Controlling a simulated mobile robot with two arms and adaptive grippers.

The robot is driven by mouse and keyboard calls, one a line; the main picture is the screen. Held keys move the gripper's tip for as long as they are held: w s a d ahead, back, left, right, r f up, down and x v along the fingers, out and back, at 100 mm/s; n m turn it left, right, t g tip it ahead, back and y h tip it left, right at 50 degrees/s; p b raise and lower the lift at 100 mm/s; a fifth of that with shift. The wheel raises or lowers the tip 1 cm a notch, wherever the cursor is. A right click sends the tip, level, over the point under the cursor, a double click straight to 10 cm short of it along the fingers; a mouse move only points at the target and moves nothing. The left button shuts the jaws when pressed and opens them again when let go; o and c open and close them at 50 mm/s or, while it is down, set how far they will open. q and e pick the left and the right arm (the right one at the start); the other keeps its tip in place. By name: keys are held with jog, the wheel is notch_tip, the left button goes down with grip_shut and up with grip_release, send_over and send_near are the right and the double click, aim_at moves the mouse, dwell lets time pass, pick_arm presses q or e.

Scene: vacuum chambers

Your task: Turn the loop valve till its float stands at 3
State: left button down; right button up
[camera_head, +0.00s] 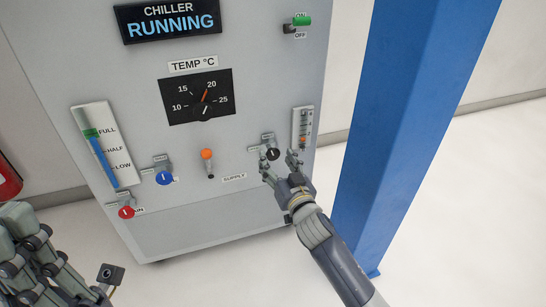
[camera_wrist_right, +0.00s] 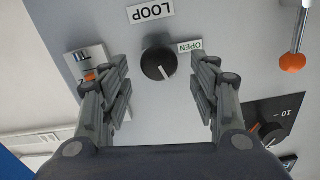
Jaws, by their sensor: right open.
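The loop valve is a round black knob (camera_head: 273,154) low on the right of the chiller's front; it also shows in the right wrist view (camera_wrist_right: 158,63) with a white pointer line, turned lower right there. The LOOP plate (camera_wrist_right: 150,10) and OPEN label (camera_wrist_right: 190,46) are beside it. The float gauge (camera_head: 302,120) is right of the knob; its orange float (camera_wrist_right: 91,75) sits low in the tube, exact mark unreadable. My right gripper (camera_head: 279,165) is open, a finger on each side of the knob, apparently not touching it. My left gripper (camera_head: 40,250) is partly cut off at lower left.
An orange-topped supply lever (camera_head: 207,158), a blue knob (camera_head: 164,177) and a red knob (camera_head: 126,211) are on the same panel. The temperature dial (camera_head: 197,97) is above. A blue post (camera_head: 400,120) stands close right of my right arm.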

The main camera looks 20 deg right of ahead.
aim_at(274, 154)
jog(key=shift+w+b, duration=0.5)
jog(key=shift+w, duration=1.6)
jog(key=c, duration=1.1)
